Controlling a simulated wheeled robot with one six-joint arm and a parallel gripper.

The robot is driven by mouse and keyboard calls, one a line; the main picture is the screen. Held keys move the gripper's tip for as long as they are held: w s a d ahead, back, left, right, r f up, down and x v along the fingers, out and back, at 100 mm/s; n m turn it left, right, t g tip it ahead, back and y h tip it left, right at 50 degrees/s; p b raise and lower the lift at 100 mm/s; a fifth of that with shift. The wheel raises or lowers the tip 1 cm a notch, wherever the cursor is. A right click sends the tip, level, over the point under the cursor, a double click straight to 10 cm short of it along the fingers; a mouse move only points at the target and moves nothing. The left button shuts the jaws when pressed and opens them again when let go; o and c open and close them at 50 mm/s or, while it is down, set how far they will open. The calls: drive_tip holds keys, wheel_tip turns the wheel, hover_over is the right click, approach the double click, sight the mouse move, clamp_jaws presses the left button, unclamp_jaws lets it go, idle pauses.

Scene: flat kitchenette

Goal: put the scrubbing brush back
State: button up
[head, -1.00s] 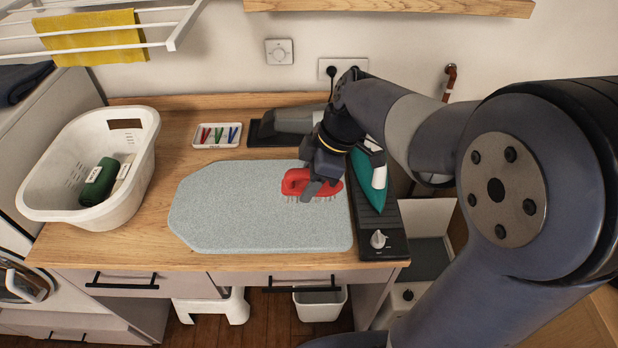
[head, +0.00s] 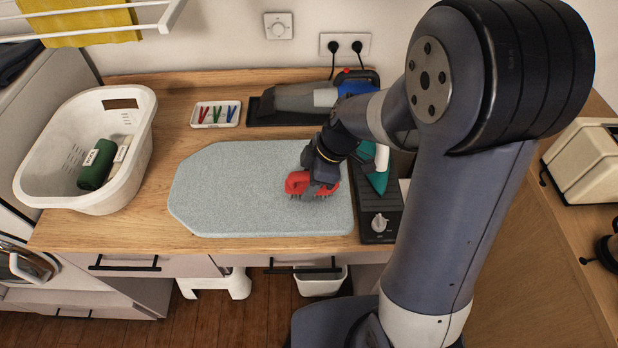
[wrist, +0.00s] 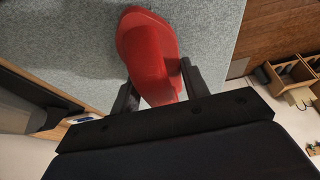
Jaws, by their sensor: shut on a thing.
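The red scrubbing brush (head: 297,184) is in my gripper (head: 318,188), over the right part of the grey ironing pad in the head view. Its pale bristles face down. In the wrist view the brush (wrist: 150,50) sits between the two dark fingers of my gripper (wrist: 158,90), which are shut on it. The grey pad lies behind it there. I cannot tell whether the bristles touch the pad.
The ironing pad (head: 225,190) lies on the wooden counter (head: 165,135). A white basket (head: 60,190) stands left, with a green roll (head: 97,165) inside. A pen tray (head: 215,114), a handheld vacuum (head: 300,97) and a green iron (head: 378,178) are behind and right. A toaster (head: 585,160) stands far right.

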drive_tip(key=shift+f, duration=0.15)
drive_tip(key=o, duration=1)
drive_tip(key=shift+c, duration=0.2)
drive_tip(key=shift+r, duration=0.3)
drive_tip(key=b+v, duration=0.1)
drive_tip(key=v, duration=1)
drive_tip(key=shift+d+r, duration=0.25)
drive_tip(key=shift+r, duration=0.05)
